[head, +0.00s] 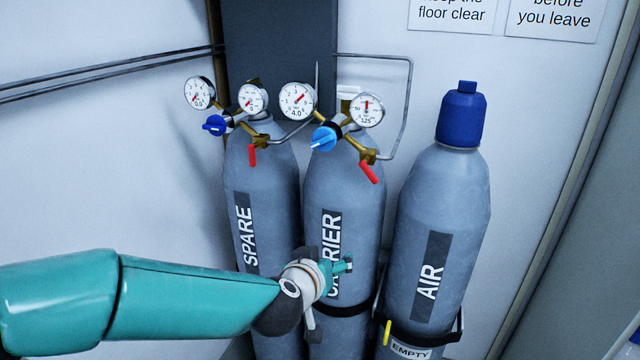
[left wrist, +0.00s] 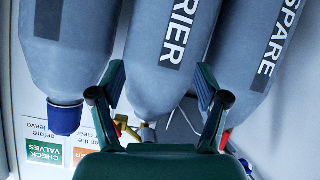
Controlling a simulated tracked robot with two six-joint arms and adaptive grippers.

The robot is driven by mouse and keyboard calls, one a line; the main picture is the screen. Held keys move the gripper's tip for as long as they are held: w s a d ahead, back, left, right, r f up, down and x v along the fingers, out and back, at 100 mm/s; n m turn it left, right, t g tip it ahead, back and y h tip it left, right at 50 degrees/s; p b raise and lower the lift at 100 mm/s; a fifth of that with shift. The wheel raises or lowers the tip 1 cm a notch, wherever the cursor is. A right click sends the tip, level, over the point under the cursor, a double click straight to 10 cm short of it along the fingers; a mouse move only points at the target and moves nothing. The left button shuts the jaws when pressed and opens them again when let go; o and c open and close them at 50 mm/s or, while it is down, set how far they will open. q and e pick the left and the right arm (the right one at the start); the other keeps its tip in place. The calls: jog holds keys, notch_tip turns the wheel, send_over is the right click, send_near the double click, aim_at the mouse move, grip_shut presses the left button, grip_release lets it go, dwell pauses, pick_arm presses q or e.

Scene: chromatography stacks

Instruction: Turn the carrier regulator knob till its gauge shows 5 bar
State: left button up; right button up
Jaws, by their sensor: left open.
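The carrier regulator knob (head: 323,138) is light blue, at the top of the grey CARRIER cylinder (head: 343,185). Its left gauge (head: 297,100) shows 4.0; its right gauge (head: 367,110) shows 125. My left gripper (head: 338,267) is in front of the CARRIER cylinder's label, well below the knob, and partly hides the label. In the left wrist view, the open fingers (left wrist: 162,82) are spread with nothing held, and the CARRIER cylinder (left wrist: 172,50) appears upside down beyond them. The knob cannot be made out there. My right gripper is not in view.
The SPARE cylinder (head: 262,185) stands to the left, with a darker blue knob (head: 214,125) and gauges at 0. The AIR cylinder (head: 440,210) with a blue cap stands to the right. Red valve levers (head: 369,173) and thin pipes (head: 409,100) are near the knob.

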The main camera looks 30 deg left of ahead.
pick_arm(q)
jog(key=s+a+r+n+t+y, duration=0.1)
jog(key=s+r, duration=0.1)
jog(key=r, duration=0.4)
jog(key=s+a+r+n+t, duration=0.1)
jog(key=s+r+t, duration=0.1)
jog(key=r, duration=0.4)
jog(key=n+t+b, duration=0.1)
jog(key=t, duration=0.1)
send_near(321, 143)
jog(key=b+x, duration=0.2)
jog(key=x, duration=0.7)
jog(key=shift+w+a+f, duration=0.1)
jog(key=shift+w, duration=0.25)
jog(key=shift+c, duration=0.3)
jog(key=c, duration=1.1)
